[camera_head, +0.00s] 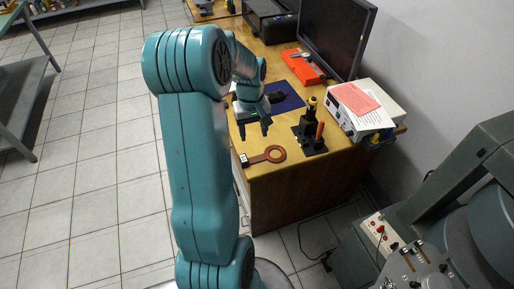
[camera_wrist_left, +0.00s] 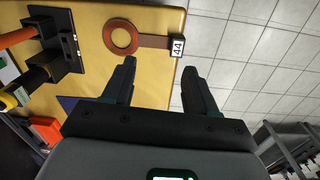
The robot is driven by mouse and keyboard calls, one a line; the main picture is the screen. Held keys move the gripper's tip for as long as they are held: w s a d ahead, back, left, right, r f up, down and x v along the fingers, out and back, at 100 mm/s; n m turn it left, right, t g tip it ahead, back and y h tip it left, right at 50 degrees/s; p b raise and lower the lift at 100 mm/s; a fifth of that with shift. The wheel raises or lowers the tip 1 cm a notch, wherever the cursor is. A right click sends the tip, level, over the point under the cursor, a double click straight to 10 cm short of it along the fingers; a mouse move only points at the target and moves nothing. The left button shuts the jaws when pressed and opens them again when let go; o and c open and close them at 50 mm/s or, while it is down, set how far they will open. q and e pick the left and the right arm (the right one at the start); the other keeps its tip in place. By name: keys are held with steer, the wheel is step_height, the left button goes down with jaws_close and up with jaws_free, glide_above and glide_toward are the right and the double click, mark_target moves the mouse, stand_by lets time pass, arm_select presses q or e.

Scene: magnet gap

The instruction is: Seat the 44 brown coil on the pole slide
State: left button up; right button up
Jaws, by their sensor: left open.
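The brown coil (camera_head: 277,154) lies flat near the front edge of the wooden desk, a ring with a flat handle and a white tag. In the left wrist view the coil (camera_wrist_left: 109,38) shows the tag reading 44 at the handle's end. My left gripper (camera_head: 254,128) is open and empty above the desk, just behind the coil in the head view. In the left wrist view the fingertips (camera_wrist_left: 159,66) are apart, pointing toward the handle side. A grey metal part (camera_head: 415,272) of the machine at the lower right may be the pole slide; I cannot tell. My right gripper is not seen.
A black stand (camera_head: 309,146) with upright tools, one yellow-topped and one orange, stands right of the coil. A power supply (camera_head: 366,112), a monitor (camera_head: 335,35) and an orange-red case (camera_head: 304,68) are on the desk. The large grey-green machine (camera_head: 480,240) is at right.

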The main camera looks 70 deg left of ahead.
arm_select(q)
steer(key=s+a+r+n, duration=0.1)
steer(key=s+a+r, duration=0.1)
steer(key=s+r, duration=0.1)
glide_above(243, 158)
step_height(243, 158, down, 10)
steer(key=shift+w+r, duration=0.1)
steer(key=shift+f+p, duration=0.3)
steer(key=shift+f, duration=0.3)
step_height(243, 158, down, 4)
steer(key=shift+d+r+p, duration=0.1)
steer(key=shift+p, duration=0.25)
steer(key=shift+f, duration=0.55)
jaws_close()
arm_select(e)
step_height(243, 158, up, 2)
arm_select(q)
steer(key=shift+r, duration=0.15)
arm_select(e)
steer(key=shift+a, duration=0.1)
